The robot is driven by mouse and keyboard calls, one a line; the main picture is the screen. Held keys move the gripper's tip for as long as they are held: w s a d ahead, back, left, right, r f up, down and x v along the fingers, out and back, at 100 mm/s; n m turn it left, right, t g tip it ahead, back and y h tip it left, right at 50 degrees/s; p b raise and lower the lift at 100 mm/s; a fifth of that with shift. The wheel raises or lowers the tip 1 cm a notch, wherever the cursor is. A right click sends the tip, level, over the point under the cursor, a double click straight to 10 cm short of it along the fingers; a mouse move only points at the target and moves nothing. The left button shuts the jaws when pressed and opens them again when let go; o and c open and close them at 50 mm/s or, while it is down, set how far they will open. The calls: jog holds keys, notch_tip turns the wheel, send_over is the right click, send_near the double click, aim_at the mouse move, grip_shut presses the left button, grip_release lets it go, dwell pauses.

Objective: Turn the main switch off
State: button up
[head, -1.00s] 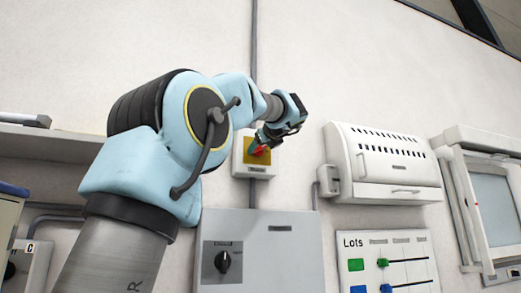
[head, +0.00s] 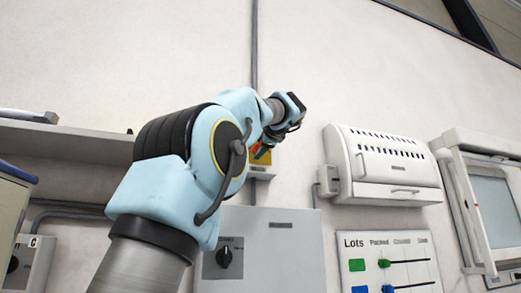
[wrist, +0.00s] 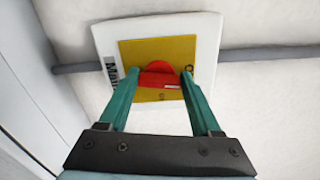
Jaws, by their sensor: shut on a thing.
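The main switch is a red rotary handle (wrist: 159,68) on a yellow plate (wrist: 142,50), set in a pale box (wrist: 105,38) on the wall. In the wrist view the box appears turned, with its "Main" label along the left side. My gripper (wrist: 160,79) has its two green fingers on either side of the red handle and is shut on it. The handle's bar lies crosswise between the fingertips.
A grey cabinet (head: 290,255) with a black rotary knob (head: 224,257) is below the switch. A white vented box (head: 385,165) is to the right, above a "Lots" board (head: 392,240). A conduit (head: 254,60) runs up the wall. A shelf (head: 70,135) is at left.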

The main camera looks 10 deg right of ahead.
jog(key=shift+f+n, duration=0.1)
jog(key=shift+n, duration=0.9)
jog(key=shift+b, duration=0.3)
jog(key=o, duration=1.4)
jog(key=s+b, duration=0.1)
jog(key=s, duration=0.2)
jog(key=s+d+b, duration=0.1)
jog(key=s, duration=0.3)
jog(key=s+b, duration=0.1)
jog(key=s, duration=0.2)
jog(key=shift+s+d+b, duration=0.15)
jog(key=shift+s+b, duration=0.2)
jog(key=shift+b, duration=0.05)
